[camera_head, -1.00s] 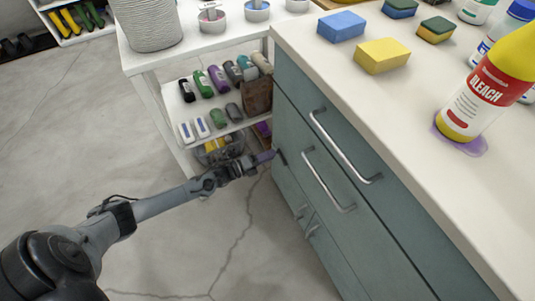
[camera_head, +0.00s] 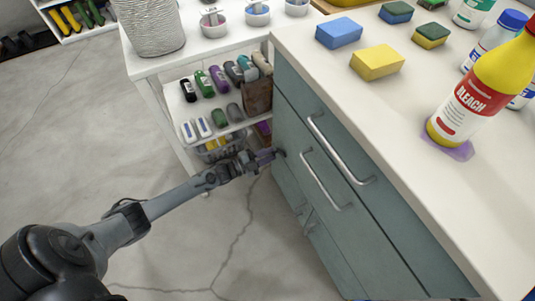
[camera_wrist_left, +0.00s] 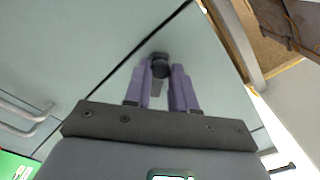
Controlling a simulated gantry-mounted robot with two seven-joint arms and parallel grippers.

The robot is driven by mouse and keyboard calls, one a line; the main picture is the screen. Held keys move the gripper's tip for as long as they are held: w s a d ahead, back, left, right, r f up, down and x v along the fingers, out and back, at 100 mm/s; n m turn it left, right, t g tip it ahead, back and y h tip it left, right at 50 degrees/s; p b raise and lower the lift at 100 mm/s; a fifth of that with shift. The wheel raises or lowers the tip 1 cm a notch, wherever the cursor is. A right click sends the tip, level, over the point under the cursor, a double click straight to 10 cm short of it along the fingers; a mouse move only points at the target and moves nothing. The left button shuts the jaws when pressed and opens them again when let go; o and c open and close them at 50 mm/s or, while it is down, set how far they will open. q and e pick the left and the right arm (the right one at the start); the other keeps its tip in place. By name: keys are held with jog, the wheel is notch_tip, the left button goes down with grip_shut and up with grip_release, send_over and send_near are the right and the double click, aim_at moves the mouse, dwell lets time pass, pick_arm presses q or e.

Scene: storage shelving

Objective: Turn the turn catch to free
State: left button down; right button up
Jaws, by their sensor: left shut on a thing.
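In the head view my left gripper (camera_head: 270,155) reaches the cabinet's left edge from the left. The fingers partly hide the catch's lower part. My right gripper is not in view.
The teal cabinet (camera_head: 350,235) has bar handles (camera_head: 340,150) close to the right of my left gripper. A white shelf unit (camera_head: 160,100) with bottles and a wire basket (camera_head: 222,147) stands behind the arm. A bleach bottle (camera_head: 470,105) and sponges (camera_head: 378,62) are on the countertop. The floor at left is clear.

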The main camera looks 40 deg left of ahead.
pick_arm(q)
jog(key=shift+n+p, duration=0.85)
jog(key=shift+n, duration=4.25)
jog(key=c, duration=0.9)
grip_release()
jog(key=shift+c, duration=0.2)
jog(key=shift+s, duration=0.1)
jog(key=p+v, duration=0.3)
jog(key=v, duration=0.7)
jog(key=shift+s+a, duration=0.15)
jog(key=shift+s, duration=0.1)
